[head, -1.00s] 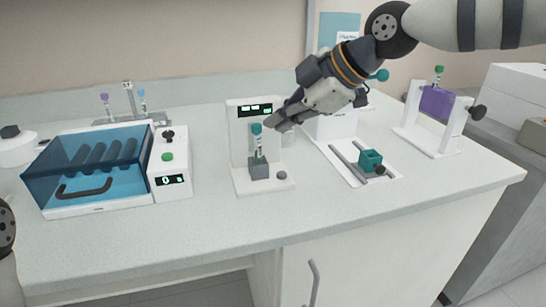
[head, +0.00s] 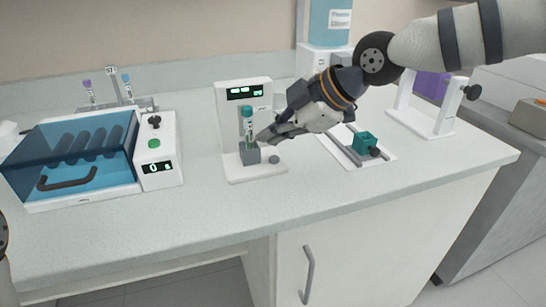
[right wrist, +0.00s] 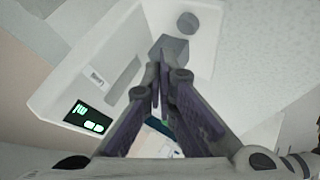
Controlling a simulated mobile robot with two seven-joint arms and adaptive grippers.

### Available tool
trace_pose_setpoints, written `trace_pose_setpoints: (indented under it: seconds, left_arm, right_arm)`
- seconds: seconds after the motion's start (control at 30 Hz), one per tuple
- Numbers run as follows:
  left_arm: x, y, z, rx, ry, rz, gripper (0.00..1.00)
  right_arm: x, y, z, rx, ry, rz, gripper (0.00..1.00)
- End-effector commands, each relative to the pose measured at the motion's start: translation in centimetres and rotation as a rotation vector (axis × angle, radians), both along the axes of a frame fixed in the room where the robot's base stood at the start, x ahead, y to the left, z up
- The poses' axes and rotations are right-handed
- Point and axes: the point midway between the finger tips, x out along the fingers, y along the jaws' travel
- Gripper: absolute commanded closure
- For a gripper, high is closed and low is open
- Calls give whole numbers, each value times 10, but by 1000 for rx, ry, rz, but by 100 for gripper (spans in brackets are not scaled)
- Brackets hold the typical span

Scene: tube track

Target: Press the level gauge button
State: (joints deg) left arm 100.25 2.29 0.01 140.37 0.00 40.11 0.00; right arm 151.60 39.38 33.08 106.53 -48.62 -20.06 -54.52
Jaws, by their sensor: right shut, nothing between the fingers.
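The level gauge (head: 245,112) is a white stand with a lit green display on the middle of the counter. A tube with a teal cap (head: 247,126) stands upright in its grey block (head: 249,156). The button (head: 274,159) is a small grey round knob on the gauge's base, right of the block; it also shows in the right wrist view (right wrist: 187,22). My right gripper (head: 262,138) is shut and empty, just above and behind the button, beside the tube. In the right wrist view its fingertips (right wrist: 160,76) point toward the grey block (right wrist: 170,50). My left gripper is out of view.
A blue-lidded machine (head: 80,160) with a green button stands at the left. A teal block on rails (head: 365,143) and a white frame (head: 420,118) stand to the right. The counter front (head: 230,205) is clear.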

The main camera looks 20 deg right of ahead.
Motion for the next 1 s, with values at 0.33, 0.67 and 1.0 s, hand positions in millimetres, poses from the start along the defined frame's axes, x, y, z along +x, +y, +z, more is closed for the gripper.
trace_pose_setpoints:
  seconds: [0.33,0.67,1.0]
  left_arm:
    - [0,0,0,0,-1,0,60]
    - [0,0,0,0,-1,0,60]
    - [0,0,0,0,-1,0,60]
  right_arm:
    - [-1,0,-16,1,-2,0,100]
    - [0,0,-16,1,-2,0,100]
    - [0,0,-16,1,-3,0,100]
